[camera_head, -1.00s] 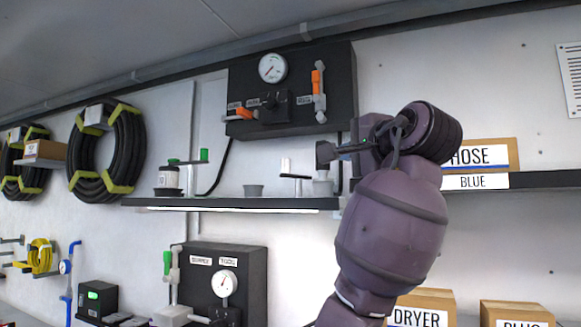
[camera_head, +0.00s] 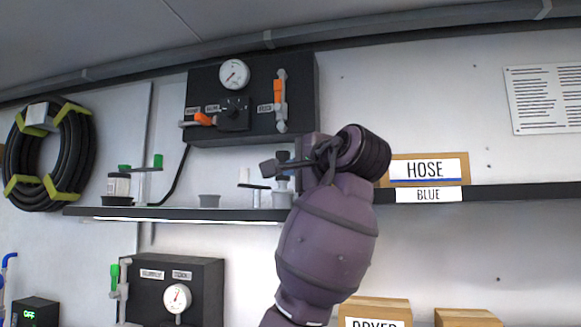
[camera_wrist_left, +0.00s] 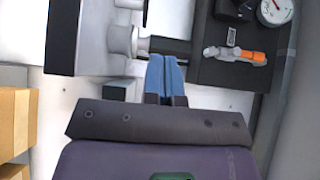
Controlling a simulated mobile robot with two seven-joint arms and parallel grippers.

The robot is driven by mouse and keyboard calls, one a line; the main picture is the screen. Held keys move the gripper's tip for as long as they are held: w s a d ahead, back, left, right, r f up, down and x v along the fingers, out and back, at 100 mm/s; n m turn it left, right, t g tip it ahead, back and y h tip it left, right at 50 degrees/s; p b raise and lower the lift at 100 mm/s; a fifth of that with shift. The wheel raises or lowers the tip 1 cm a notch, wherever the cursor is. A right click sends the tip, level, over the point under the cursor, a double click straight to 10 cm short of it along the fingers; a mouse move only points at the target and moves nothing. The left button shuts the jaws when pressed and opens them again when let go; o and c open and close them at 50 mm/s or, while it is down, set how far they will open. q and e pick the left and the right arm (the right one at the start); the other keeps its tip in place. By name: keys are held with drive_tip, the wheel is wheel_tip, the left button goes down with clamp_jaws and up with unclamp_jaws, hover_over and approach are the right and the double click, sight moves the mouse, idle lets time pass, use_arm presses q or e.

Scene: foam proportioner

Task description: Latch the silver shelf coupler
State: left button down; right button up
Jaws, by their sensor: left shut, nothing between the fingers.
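The silver shelf coupler (camera_head: 281,197) stands on the dark shelf, just left of my arm, with a thin dark lever (camera_head: 253,186) pointing left. In the left wrist view the coupler (camera_wrist_left: 121,40) is a pale round fitting, and its dark lever (camera_wrist_left: 172,47) runs right. My left gripper (camera_wrist_left: 162,60) is shut and empty, its blue fingers together at the lever in that view. Whether they touch it, I cannot tell. In the head view my purple wrist hides much of the fingers. My right gripper is not in view.
Above is a black panel (camera_head: 300,100) with a gauge (camera_head: 234,74) and orange levers. A HOSE box (camera_head: 428,170) stands right of my arm.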

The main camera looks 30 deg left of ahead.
use_arm(q)
drive_tip(key=p+x, duration=0.1)
drive_tip(key=x, duration=0.6)
drive_tip(key=shift+w+a+p, duration=0.15)
drive_tip(key=shift+a+p, duration=0.2)
drive_tip(key=shift+p, duration=0.05)
drive_tip(key=shift+s+a, duration=0.2)
drive_tip(key=shift+a, duration=0.35)
drive_tip(key=shift+s+a, duration=0.15)
drive_tip(key=shift+a, duration=0.4)
drive_tip(key=shift+s+a+p, duration=0.25)
drive_tip(key=shift+a+p, duration=0.15)
drive_tip(key=shift+a, duration=0.3)
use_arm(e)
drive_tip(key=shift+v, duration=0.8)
use_arm(q)
drive_tip(key=shift+a+f, duration=0.1)
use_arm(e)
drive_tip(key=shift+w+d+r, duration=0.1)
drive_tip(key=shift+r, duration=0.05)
